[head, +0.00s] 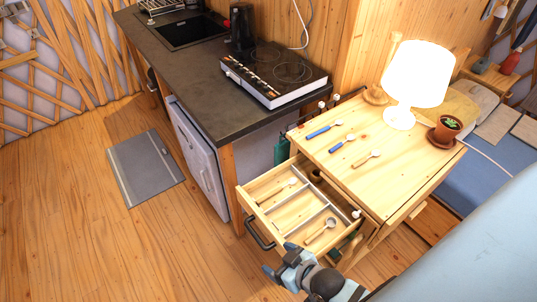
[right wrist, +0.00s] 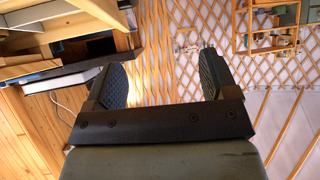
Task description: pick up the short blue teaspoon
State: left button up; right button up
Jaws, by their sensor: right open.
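The short blue teaspoon (head: 337,146) lies on the wooden cabinet top (head: 395,162), its handle toward the lower left and its pale bowl toward the upper right. A longer blue-handled spoon (head: 320,131) lies behind it, and a spoon with a tan handle (head: 365,159) lies in front. My right gripper (head: 280,260) is low by the front of the open drawer, well below and apart from the teaspoon. The right wrist view shows its two fingers (right wrist: 163,85) spread with nothing between them. My left gripper is not in view.
The open drawer (head: 281,222) has dividers and holds several utensils, including a spoon (head: 321,231). A lit lamp (head: 414,78) and a potted plant (head: 446,129) stand on the cabinet. A hob (head: 274,74) sits on the dark counter at left. Open floor lies left.

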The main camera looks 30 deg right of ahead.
aim_at(350, 136)
jog(key=z, duration=1.6)
